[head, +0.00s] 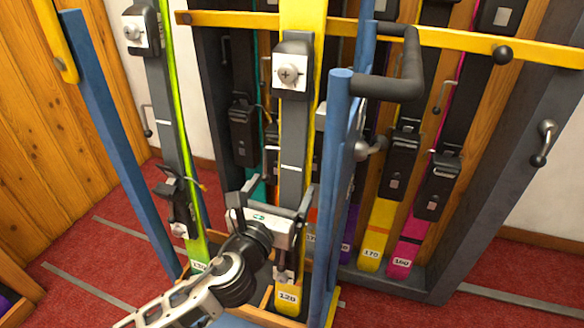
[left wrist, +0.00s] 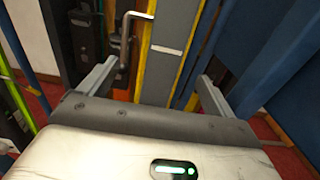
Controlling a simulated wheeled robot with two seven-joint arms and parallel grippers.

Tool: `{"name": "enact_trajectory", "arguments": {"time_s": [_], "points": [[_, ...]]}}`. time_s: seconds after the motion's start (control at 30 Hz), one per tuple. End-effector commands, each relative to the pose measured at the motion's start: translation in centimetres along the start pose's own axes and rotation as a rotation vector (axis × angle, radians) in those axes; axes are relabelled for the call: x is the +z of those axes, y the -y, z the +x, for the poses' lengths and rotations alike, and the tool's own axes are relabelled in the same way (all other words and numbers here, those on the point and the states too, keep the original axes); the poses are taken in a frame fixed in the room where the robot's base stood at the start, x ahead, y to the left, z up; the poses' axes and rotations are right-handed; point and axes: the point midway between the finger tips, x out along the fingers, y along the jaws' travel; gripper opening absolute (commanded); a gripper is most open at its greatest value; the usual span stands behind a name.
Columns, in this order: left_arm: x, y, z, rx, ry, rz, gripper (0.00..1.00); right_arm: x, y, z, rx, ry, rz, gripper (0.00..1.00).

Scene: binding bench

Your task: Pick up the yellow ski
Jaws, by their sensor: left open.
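A yellow ski (head: 293,135) with a grey middle strip, a black-and-silver binding and a label reading 120 stands upright near the centre of the head view. It also fills the middle of the left wrist view (left wrist: 168,65). My left gripper (head: 272,192) is open in front of the ski's lower part. In the left wrist view its two fingers (left wrist: 158,78) point toward the ski, one to each side of it. The gripper hides part of the ski's lower section. I cannot tell whether the fingers touch it. My right gripper is not in view.
A green-edged ski (head: 172,110) stands to the left. A blue post and black handle (head: 385,85) are close on the right. Behind, a rack with a yellow crossbar (head: 440,38) holds more skis, including a yellow one labelled 170 (head: 376,232) and a pink one (head: 408,245).

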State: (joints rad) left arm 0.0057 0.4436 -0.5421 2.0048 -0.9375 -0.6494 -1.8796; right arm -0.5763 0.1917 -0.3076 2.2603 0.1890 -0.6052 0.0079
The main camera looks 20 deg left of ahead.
Motion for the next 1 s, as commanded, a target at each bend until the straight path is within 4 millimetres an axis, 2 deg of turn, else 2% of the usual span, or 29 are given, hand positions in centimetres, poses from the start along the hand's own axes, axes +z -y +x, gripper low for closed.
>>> {"name": "enact_trajectory", "arguments": {"time_s": [0.17,0.37,0.5,0.77,1.0], "points": [[0.1,0.1,1.2,0.0,0.002,-0.001,0.9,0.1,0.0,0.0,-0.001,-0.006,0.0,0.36],[0.6,0.6,4.2,0.0,0.002,-0.002,0.9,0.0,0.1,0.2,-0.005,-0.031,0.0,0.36],[0.6,0.5,5.5,0.0,0.0,-0.002,0.9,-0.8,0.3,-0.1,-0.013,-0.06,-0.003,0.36],[0.7,0.5,5.7,0.0,-0.001,-0.001,0.9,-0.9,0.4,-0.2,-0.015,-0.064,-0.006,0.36],[0.7,0.5,5.7,0.0,-0.001,-0.002,0.23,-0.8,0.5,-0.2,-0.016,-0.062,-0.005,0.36]]}}
